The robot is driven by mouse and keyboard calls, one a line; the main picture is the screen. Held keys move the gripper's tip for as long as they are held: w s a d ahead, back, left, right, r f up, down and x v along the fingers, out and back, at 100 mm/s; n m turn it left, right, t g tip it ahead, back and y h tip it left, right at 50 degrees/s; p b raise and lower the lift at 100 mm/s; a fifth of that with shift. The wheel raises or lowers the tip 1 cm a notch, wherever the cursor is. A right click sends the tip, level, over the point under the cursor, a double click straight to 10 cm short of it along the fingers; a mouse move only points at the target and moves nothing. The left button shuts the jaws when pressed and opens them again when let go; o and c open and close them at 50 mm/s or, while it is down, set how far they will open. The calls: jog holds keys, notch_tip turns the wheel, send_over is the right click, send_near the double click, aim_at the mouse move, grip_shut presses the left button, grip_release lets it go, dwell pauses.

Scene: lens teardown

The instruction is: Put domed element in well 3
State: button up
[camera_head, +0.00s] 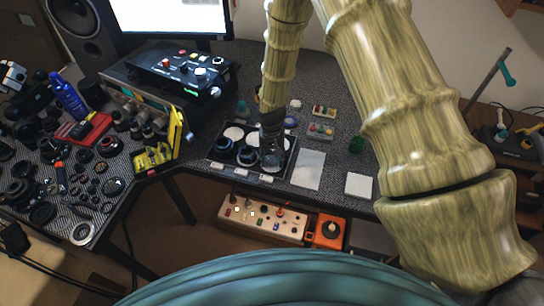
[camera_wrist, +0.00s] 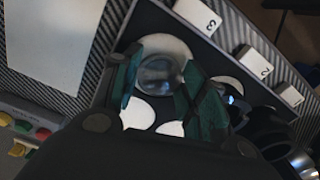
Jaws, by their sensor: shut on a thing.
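The domed element (camera_wrist: 157,72) is a clear, round glass piece between the two teal fingers of my gripper (camera_wrist: 163,80) in the wrist view. My gripper is shut on it. Behind it is the white floor of the well beside label 3 (camera_wrist: 198,16). I cannot tell whether the glass touches the well floor. The black tray (camera_wrist: 146,22) has several white-floored wells. In the head view my gripper (camera_head: 271,146) points down over the front right of the tray (camera_head: 289,163), and its fingertips are hard to make out.
Dark lens rings (camera_head: 247,154) sit in wells left of my gripper. Labels 2 (camera_wrist: 254,62) and 1 (camera_wrist: 290,95) line the same tray edge. A white sheet (camera_head: 308,170) lies right of the tray. Small coloured-part trays (camera_head: 320,131) stand behind it. A yellow rack (camera_head: 155,158) stands left.

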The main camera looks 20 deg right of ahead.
aim_at(272, 160)
jog(key=shift+f, duration=0.25)
jog(key=shift+f, duration=0.1)
jog(key=o, duration=1)
jog(key=shift+o, duration=0.2)
notch_tip(272, 160, up, 12)
jog(key=b, duration=0.3)
jog(key=shift+b, duration=0.3)
